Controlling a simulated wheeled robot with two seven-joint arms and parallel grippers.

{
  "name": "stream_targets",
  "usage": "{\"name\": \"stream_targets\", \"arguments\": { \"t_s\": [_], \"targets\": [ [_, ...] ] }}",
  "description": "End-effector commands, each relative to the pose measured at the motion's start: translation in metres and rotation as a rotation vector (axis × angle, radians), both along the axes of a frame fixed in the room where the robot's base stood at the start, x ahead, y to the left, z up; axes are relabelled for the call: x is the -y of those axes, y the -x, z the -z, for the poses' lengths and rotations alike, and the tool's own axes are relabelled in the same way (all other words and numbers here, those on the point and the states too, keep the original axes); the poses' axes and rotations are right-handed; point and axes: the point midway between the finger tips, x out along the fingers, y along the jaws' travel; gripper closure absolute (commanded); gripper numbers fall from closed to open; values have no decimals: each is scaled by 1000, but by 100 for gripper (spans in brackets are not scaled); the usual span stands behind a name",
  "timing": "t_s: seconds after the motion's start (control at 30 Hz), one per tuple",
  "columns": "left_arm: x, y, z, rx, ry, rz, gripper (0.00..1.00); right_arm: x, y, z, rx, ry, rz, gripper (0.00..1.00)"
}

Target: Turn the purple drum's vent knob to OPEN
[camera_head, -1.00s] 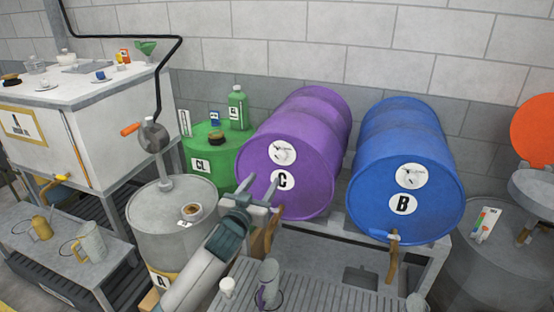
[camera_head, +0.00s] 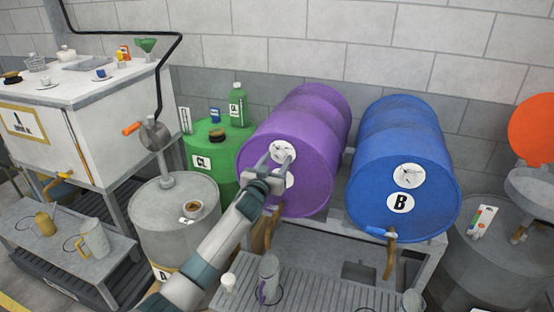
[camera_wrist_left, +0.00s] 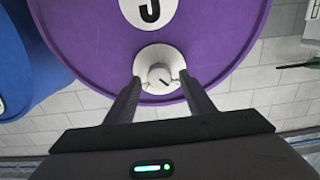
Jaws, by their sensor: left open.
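The purple drum (camera_head: 312,125) lies on its side on a rack, its round face toward me, with a C label partly hidden by my gripper. Its vent knob (camera_head: 283,152) sits on a white dial near the top of the face. In the left wrist view the purple face (camera_wrist_left: 220,35) appears upside down, and the pale knob (camera_wrist_left: 160,76) with a dark pointer mark lies between my fingertips. My left gripper (camera_head: 271,160) is open in front of the dial, one finger on each side of the knob; I cannot tell if they touch it. My right gripper is not in view.
A blue drum (camera_head: 402,150) marked B lies close to the right. A green drum (camera_head: 212,152) and a grey drum (camera_head: 180,235) with a crank pump stand to the left. A grated bench (camera_head: 320,290) with a jug is below.

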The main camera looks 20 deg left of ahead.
Motion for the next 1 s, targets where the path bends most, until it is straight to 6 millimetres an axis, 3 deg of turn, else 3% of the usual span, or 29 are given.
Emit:
{"name": "stream_targets", "arguments": {
  "t_s": [0.37,0.57,1.0],
  "targets": [
    [1,-3,0,-1,0,1,51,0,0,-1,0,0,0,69],
    [1,-3,0,-1,0,0,92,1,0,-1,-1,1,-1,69],
    [1,-3,1,1,-50,1,92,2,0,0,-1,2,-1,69]
  ]
}}
